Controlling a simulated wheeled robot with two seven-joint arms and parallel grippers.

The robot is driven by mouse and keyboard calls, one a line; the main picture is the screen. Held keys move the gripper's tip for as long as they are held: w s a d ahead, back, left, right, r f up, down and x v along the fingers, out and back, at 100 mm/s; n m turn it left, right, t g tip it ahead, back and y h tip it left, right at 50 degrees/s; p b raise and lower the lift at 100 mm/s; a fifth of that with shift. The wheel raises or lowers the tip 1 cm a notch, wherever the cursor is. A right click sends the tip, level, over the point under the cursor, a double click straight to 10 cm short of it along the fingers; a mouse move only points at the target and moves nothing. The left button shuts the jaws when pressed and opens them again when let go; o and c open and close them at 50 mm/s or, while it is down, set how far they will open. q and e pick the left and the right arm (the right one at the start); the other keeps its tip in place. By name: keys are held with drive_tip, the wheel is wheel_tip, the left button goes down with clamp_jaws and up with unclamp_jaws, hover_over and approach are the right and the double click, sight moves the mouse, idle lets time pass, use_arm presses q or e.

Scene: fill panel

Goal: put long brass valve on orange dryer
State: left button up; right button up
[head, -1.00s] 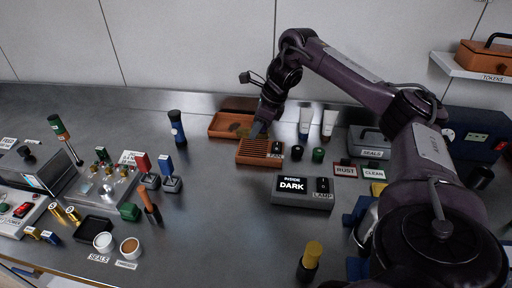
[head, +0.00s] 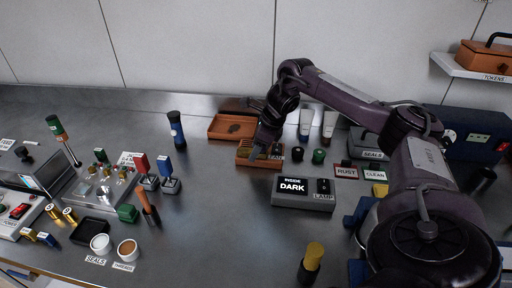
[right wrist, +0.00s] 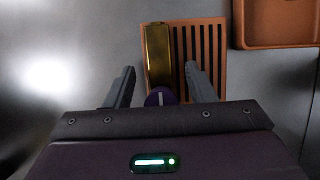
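The orange dryer (head: 241,161), a slotted rack, sits on the steel bench left of the lamp box and partly under my right gripper. It also shows in the right wrist view (right wrist: 217,40). A long brass valve (right wrist: 158,50) with a purple end lies along the left part of the dryer's slats in that view. My right gripper (right wrist: 160,75) is open, with one finger on each side of the valve's lower part and gaps to both sides. In the head view the right gripper (head: 259,151) is over the dryer and hides most of the valve. My left gripper is not in view.
An orange tray (head: 213,126) lies just behind the dryer. The lamp box (head: 302,199) with its DARK screen stands to the right front. Dark and green caps (head: 319,156) and two white tubes (head: 329,122) are nearby. The bench left of the dryer is clear.

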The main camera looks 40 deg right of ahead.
drive_tip(key=v, duration=0.3)
drive_tip(key=shift+d+r+b, duration=0.1)
drive_tip(key=shift+b, duration=0.2)
drive_tip(key=p+v, duration=0.5)
drive_tip(key=v, duration=0.4)
